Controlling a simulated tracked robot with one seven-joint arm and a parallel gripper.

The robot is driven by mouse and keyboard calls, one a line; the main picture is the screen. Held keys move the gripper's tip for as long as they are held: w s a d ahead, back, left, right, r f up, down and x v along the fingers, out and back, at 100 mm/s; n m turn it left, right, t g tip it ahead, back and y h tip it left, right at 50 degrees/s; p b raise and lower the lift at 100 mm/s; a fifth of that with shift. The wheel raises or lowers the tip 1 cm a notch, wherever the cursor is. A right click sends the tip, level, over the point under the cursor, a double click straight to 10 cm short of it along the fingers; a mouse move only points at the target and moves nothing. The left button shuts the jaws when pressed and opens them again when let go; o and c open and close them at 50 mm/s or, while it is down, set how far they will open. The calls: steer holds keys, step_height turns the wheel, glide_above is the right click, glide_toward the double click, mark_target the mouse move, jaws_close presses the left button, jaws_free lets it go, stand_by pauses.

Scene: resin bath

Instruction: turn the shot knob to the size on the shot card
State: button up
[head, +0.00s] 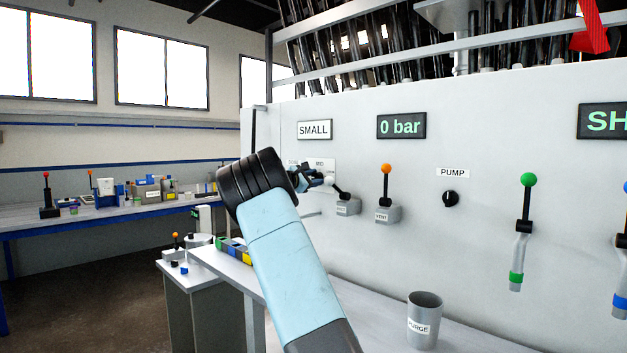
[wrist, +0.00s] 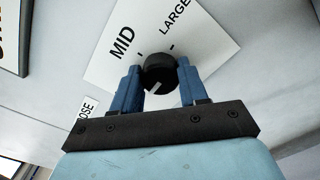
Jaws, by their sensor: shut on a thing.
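The shot card (head: 315,129) on the white panel reads SMALL. The shot knob (wrist: 158,70) is round and black on a white plate (wrist: 105,60); MID and LARGE show on the plate in the wrist view. A pale mark shows on the knob's lower side, towards my palm. No SMALL label is readable on the plate there. My gripper (wrist: 158,76) has its two blue fingers shut on the knob, one on each side. In the head view my gripper (head: 322,180) is at the plate and hides the knob.
Just right of my gripper are a black-handled lever (head: 347,205) and an orange-topped vent lever (head: 386,195). Further right are a pump knob (head: 451,199) and a green-topped lever (head: 525,225). A purge cup (head: 424,320) stands below. A display (head: 401,126) reads 0 bar.

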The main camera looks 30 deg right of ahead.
steer(key=shift+f+m, duration=0.1)
steer(key=shift+m, duration=1)
steer(key=shift+d, duration=0.1)
steer(key=shift+f, duration=0.1)
steer(key=o, duration=1.1)
steer(key=shift+c, duration=0.2)
steer(key=shift+s, duration=0.1)
steer(key=v, duration=1.3)
steer(key=shift+a, duration=0.45)
